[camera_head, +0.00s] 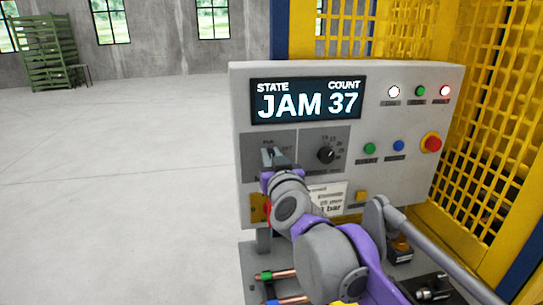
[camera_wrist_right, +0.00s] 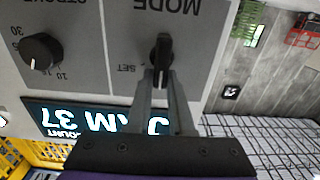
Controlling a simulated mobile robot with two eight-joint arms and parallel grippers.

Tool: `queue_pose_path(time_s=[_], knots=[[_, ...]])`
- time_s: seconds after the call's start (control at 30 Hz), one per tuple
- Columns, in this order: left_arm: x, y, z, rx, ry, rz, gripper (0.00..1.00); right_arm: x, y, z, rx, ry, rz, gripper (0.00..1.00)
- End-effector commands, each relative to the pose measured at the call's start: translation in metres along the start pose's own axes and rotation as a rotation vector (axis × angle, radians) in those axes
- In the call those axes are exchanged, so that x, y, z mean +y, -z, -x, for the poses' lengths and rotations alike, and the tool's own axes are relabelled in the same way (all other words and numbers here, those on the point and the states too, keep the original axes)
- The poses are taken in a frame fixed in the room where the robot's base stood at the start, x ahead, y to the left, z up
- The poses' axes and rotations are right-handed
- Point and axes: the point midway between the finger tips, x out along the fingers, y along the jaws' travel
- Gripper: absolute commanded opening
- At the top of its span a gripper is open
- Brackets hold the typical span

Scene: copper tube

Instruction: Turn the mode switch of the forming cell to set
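The forming cell's control panel (camera_head: 300,222) stands upright in the head view, its display (camera_head: 307,100) reading JAM 37. The mode switch (camera_wrist_right: 161,52) is a black knob under an upside-down MODE label in the right wrist view; its handle lies roughly upright in that picture. The SET mark (camera_wrist_right: 127,68) is just left of the knob there. My right gripper (camera_wrist_right: 161,80) has its two grey fingers close on either side of the knob's handle, with no clear gap. In the head view my right gripper (camera_head: 272,160) covers the switch. My left gripper is not in view.
The stroke knob (camera_head: 326,155) is right of my right gripper, with green (camera_head: 369,148), blue (camera_head: 398,146) and red (camera_head: 432,144) buttons further right. A yellow mesh guard (camera_head: 490,130) bounds the right side. Copper tubes (camera_head: 280,274) lie below the panel. The floor at left is clear.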

Motion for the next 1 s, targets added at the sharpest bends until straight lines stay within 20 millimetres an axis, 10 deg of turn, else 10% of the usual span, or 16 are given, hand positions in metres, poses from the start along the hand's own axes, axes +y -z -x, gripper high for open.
queue_pose_path(time_s=[1.0], knots=[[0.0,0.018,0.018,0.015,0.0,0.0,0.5,0.008,0.001,0.0,0.001,0.0,-0.364,0.0]])
